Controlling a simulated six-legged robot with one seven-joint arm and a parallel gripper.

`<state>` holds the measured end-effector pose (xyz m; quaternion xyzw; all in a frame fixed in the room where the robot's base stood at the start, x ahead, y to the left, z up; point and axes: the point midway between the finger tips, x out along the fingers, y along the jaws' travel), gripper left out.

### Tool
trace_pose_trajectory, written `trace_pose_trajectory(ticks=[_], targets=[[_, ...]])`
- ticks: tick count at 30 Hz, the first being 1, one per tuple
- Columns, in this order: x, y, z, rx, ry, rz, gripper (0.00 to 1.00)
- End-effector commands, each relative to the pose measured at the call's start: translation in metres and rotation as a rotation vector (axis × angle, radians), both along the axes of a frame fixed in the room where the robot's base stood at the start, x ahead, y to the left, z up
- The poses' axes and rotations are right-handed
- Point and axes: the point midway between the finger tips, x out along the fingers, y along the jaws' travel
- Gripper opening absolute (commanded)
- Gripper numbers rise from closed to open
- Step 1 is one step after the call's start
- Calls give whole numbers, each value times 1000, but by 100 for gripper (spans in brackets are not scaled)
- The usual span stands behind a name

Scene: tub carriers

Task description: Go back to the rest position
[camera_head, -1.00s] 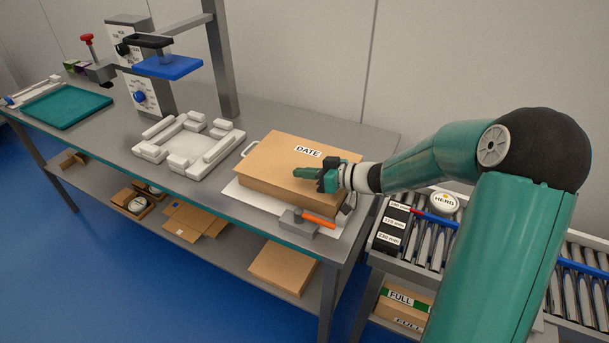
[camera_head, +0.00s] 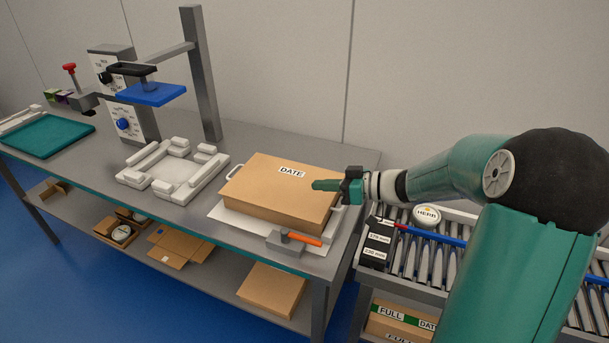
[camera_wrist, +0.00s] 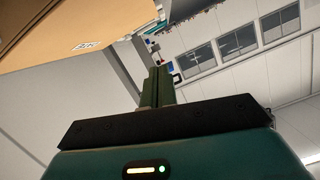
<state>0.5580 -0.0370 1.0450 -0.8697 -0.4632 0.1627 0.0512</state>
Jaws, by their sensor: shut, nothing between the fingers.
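My gripper (camera_head: 326,185) is shut and empty, with its green fingers pointing left in the head view. It is by the right end of a closed cardboard box (camera_head: 272,204) labelled DATE, seemingly above its edge; I cannot tell the exact gap. In the wrist view my gripper's fingers (camera_wrist: 157,88) are together, and part of the box (camera_wrist: 85,25) shows at the upper left. The box lies on a white board (camera_head: 222,213) on the grey bench. My teal arm reaches in from the right.
A white fixture (camera_head: 133,181), a press with a blue plate (camera_head: 152,95) and a teal tray (camera_head: 48,138) stand on the bench (camera_head: 262,141). An orange-handled tool (camera_head: 300,239) lies at the front edge. A roller conveyor (camera_head: 411,258) with a HERB tub (camera_head: 427,214) is at right.

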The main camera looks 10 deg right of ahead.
Motion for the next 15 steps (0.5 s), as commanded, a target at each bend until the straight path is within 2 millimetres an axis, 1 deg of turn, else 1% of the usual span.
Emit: trace_pose_trajectory(ticks=[4, 5, 8, 11, 12, 14, 15], targets=[[-3, 0, 1, -4, 6, 4, 0], [-5, 3, 1, -9, 15, 10, 0], [-18, 19, 3, -46, 81, 38, 0], [-42, 41, 6, -117, 202, 73, 0], [-54, 51, 7, -156, 259, 81, 0], [-73, 62, 9, -216, 344, 82, 0], [-85, 67, 10, -260, 399, 73, 0]])
